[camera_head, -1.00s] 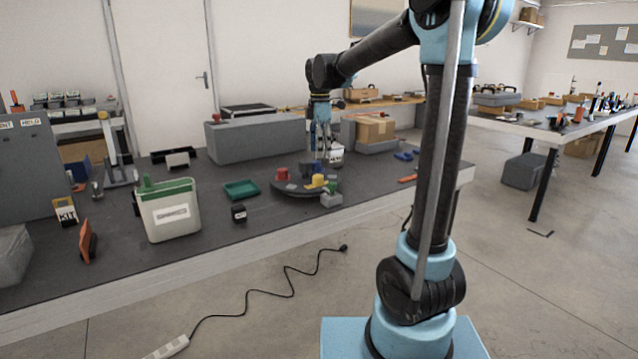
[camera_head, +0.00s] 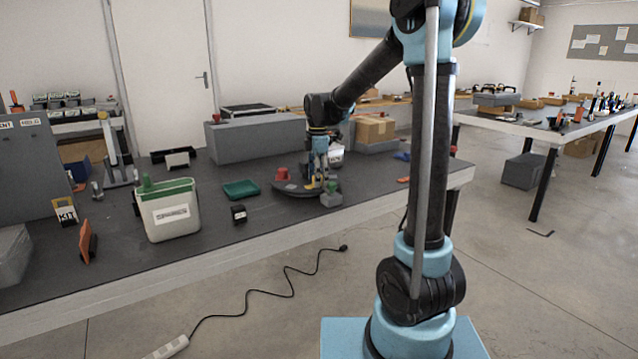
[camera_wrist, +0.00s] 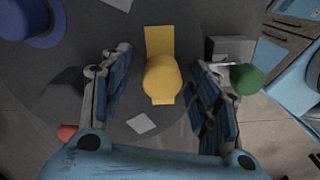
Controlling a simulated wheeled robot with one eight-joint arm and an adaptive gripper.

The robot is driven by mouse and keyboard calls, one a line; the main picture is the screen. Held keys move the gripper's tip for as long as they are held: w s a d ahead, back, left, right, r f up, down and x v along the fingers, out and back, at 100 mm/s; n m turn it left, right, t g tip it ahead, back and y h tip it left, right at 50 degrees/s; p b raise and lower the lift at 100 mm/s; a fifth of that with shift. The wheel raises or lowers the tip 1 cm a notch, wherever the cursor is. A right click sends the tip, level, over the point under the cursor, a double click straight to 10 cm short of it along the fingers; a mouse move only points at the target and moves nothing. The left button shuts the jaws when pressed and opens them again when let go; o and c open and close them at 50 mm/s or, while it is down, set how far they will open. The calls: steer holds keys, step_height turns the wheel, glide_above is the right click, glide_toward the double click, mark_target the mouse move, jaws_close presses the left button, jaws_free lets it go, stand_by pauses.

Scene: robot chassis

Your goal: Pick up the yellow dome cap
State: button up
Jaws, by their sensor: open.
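The yellow dome cap (camera_wrist: 161,77) is round and sits on a flat yellow strip on the dark round disc (camera_wrist: 75,80). My gripper (camera_wrist: 160,72) is open, with one finger on each side of the cap and a visible gap on both sides. In the head view my gripper (camera_head: 318,182) points down low over the round disc (camera_head: 287,192) and largely hides the yellow cap. I cannot tell the exact height of my fingertips relative to the cap.
A green dome (camera_wrist: 246,79) on a grey block (camera_wrist: 230,47) stands close to my right finger. A blue round piece (camera_wrist: 38,22) lies at the upper left. A red piece (camera_head: 282,174) is on the disc. A green tray (camera_head: 241,189) and black box (camera_head: 239,213) lie left.

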steer(key=shift+c, duration=0.2)
steer(key=c, duration=0.9)
steer(key=shift+c, duration=0.2)
